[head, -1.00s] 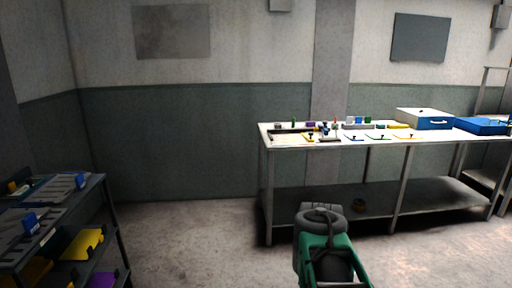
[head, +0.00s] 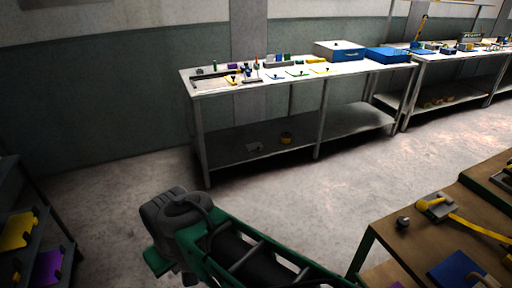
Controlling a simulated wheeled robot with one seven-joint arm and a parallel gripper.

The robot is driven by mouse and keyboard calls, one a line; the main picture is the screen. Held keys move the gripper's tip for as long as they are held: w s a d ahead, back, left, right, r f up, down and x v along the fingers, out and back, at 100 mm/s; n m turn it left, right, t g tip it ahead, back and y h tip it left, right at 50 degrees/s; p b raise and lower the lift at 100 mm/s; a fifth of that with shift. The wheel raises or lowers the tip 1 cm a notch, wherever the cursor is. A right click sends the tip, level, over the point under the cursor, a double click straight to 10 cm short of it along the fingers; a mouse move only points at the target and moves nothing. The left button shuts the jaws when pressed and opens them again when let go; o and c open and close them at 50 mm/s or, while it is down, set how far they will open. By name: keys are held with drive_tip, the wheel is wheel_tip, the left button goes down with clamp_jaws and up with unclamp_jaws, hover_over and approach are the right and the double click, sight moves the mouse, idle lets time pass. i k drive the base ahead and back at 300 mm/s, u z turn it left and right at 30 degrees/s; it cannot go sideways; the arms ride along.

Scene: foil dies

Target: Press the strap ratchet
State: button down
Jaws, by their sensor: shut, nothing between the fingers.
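A yellow strap (head: 478,226) runs across the brown-topped bench at the lower right of the head view. At its left end is a small grey metal piece with yellow parts, which looks like the strap ratchet (head: 437,207). It is too small to tell how its handle stands. The fingers of my gripper do not show.
A dark round knob (head: 403,223) and a blue plate (head: 458,270) are near the ratchet on the brown bench (head: 385,240). A long pale table (head: 205,88) with small parts and blue boxes stands along the wall. A dark shelf rack stands at left. Open floor lies between.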

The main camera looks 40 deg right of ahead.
sight(421, 206)
drive_tip(key=z, duration=0.55)
drive_tip(key=k, duration=1.25)
drive_tip(key=z, duration=0.35)
drive_tip(key=i, duration=0.8)
drive_tip(key=u, duration=0.45)
